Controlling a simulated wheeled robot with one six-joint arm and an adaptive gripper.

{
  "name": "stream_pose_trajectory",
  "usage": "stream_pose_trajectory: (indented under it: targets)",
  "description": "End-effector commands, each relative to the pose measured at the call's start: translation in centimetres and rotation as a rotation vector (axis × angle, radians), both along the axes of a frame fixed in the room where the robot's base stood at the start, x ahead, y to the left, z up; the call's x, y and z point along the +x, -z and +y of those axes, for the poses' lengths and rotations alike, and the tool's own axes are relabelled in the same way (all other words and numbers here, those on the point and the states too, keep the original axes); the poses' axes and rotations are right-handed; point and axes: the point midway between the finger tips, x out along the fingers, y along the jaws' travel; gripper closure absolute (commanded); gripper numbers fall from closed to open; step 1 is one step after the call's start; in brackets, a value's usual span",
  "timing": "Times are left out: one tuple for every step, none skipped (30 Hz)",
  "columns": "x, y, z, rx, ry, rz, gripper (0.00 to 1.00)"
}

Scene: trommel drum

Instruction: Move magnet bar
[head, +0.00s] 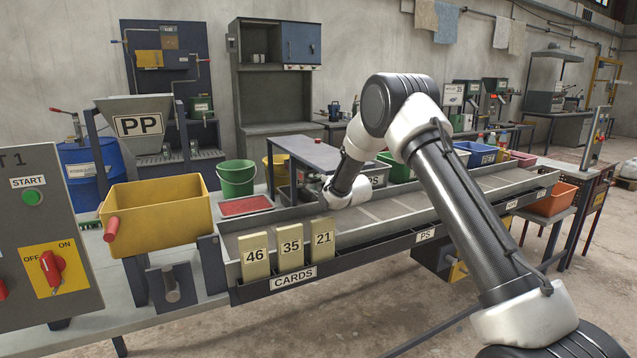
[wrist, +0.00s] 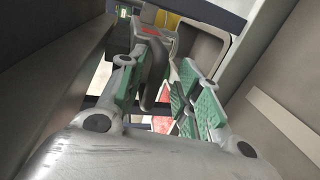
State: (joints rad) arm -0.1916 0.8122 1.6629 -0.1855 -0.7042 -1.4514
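I cannot pick out the magnet bar for certain in either view. In the wrist view, a dark grey curved piece (wrist: 157,72) hangs between my fingers, below a grey part with a red mark (wrist: 150,31); it may be the bar's handle. My gripper (wrist: 168,88) shows its green-padded fingers spread apart, one on each side of that piece. There is a visible gap to the right finger; contact on the left is unclear. In the head view my wrist reaches to the conveyor trough (head: 375,212), and my fingers are hidden.
A yellow bin (head: 160,213) stands left of the trough, with a green bucket (head: 236,178) and red tray (head: 245,206) behind. Cards 46, 35 and 21 (head: 291,247) stand at its front edge. A grey table (head: 318,152) is behind it. Grey walls (wrist: 270,110) close in around my fingers.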

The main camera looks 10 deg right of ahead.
Motion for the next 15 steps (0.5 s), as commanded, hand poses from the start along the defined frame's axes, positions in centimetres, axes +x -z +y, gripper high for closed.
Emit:
stream_pose_trajectory:
  targets:
    - [0.0,-0.1,-0.1,0.001,0.001,-0.003,0.67]
    - [0.0,-0.2,0.0,0.0,0.001,-0.003,0.67]
    - [0.1,-0.2,0.0,0.0,0.0,-0.004,0.67]
    - [0.1,-0.3,0.0,0.001,0.0,-0.005,0.67]
    - [0.1,-0.3,0.0,0.001,0.0,-0.006,0.67]
    - [0.0,-0.4,0.0,0.001,0.0,-0.006,0.67]
    - [0.0,-0.4,-0.1,0.0,0.0,-0.007,0.67]
    - [-0.1,-0.5,-0.1,0.0,0.0,-0.007,0.67]
    - [-0.4,-0.6,-0.2,0.001,0.0,-0.008,0.67]
    - [-0.7,-0.6,-0.3,0.0,0.0,-0.007,0.67]
    - [-1.1,-0.7,-0.4,0.001,0.0,-0.008,0.67]
    - [-1.8,-0.9,-0.6,0.0,0.001,-0.007,0.67]
    - [-2.3,-1.0,-0.8,0.0,0.001,-0.007,0.67]
    - [-2.9,-1.1,-1.0,0.001,0.001,-0.007,0.67]
    - [-3.8,-1.3,-1.3,0.001,0.001,-0.007,0.67]
